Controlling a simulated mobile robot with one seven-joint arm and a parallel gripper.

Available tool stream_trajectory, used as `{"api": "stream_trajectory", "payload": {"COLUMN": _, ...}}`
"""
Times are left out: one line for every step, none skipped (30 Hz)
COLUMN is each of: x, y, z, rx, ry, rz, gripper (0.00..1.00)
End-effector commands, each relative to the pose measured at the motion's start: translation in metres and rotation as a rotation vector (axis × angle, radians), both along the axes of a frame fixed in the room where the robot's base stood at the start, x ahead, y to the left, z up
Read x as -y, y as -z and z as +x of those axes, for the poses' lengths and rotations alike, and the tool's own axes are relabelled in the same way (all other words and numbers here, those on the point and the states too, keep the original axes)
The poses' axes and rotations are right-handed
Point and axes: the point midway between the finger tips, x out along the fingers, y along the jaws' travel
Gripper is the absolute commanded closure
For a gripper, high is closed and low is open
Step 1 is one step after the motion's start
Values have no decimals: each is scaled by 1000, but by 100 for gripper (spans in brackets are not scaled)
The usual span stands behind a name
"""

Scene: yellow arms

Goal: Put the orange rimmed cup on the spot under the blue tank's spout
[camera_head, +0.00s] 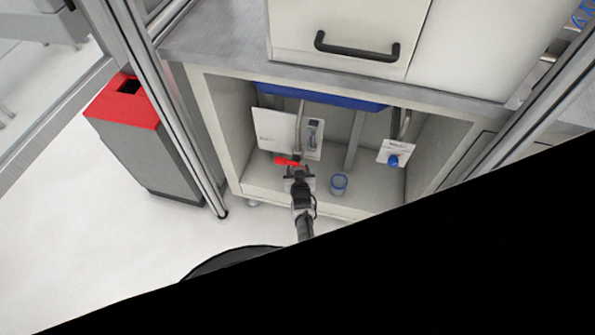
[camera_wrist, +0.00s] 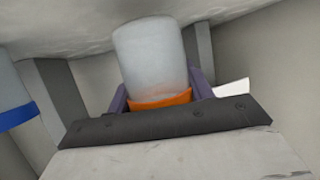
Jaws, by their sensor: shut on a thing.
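My gripper (camera_head: 299,172) is inside the open cabinet below the counter. The wrist view shows its purple fingers (camera_wrist: 162,92) shut on either side of a whitish translucent cup with an orange rim (camera_wrist: 155,58). In the head view that cup is hidden or too small to make out at the gripper. A blue tap (camera_head: 393,161) hangs on a pipe with a white label at the right of the cabinet. A blue tank-like body (camera_head: 320,97) spans the cabinet top. The spot under the spout cannot be made out.
A blue-rimmed cup (camera_head: 339,184) stands on the cabinet floor right of my gripper; its rim shows in the wrist view (camera_wrist: 16,117). A red part (camera_head: 286,161) is just behind my gripper. A white panel (camera_head: 275,132) and a grey post (camera_head: 355,140) stand further back.

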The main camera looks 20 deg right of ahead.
Motion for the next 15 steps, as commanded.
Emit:
{"api": "stream_trajectory", "payload": {"x": 1, "y": 8, "z": 9, "rx": 4, "ry": -2, "rz": -1, "gripper": 74}}
{"api": "stream_trajectory", "payload": {"x": 2, "y": 8, "z": 13, "rx": 4, "ry": -2, "rz": -1, "gripper": 74}}
{"api": "stream_trajectory", "payload": {"x": 4, "y": 8, "z": 18, "rx": 3, "ry": -3, "rz": -2, "gripper": 74}}
{"api": "stream_trajectory", "payload": {"x": 5, "y": 7, "z": 22, "rx": 4, "ry": -3, "rz": -2, "gripper": 74}}
{"api": "stream_trajectory", "payload": {"x": 6, "y": 6, "z": 25, "rx": 4, "ry": -3, "rz": -1, "gripper": 74}}
{"api": "stream_trajectory", "payload": {"x": 6, "y": 12, "z": 23, "rx": 0, "ry": -1, "rz": 1, "gripper": 74}}
{"api": "stream_trajectory", "payload": {"x": 6, "y": 14, "z": 23, "rx": 0, "ry": 0, "rz": 1, "gripper": 74}}
{"api": "stream_trajectory", "payload": {"x": 6, "y": 15, "z": 23, "rx": 0, "ry": 0, "rz": 1, "gripper": 74}}
{"api": "stream_trajectory", "payload": {"x": 6, "y": 16, "z": 23, "rx": 0, "ry": 0, "rz": 0, "gripper": 74}}
{"api": "stream_trajectory", "payload": {"x": 6, "y": 17, "z": 23, "rx": 1, "ry": 0, "rz": 0, "gripper": 74}}
{"api": "stream_trajectory", "payload": {"x": 6, "y": 17, "z": 23, "rx": 1, "ry": 0, "rz": 0, "gripper": 74}}
{"api": "stream_trajectory", "payload": {"x": 6, "y": 16, "z": 23, "rx": 1, "ry": 0, "rz": 0, "gripper": 74}}
{"api": "stream_trajectory", "payload": {"x": 6, "y": 16, "z": 23, "rx": 1, "ry": 0, "rz": 0, "gripper": 74}}
{"api": "stream_trajectory", "payload": {"x": 6, "y": 16, "z": 23, "rx": 1, "ry": 0, "rz": 0, "gripper": 74}}
{"api": "stream_trajectory", "payload": {"x": 6, "y": 15, "z": 23, "rx": 1, "ry": 0, "rz": 0, "gripper": 74}}
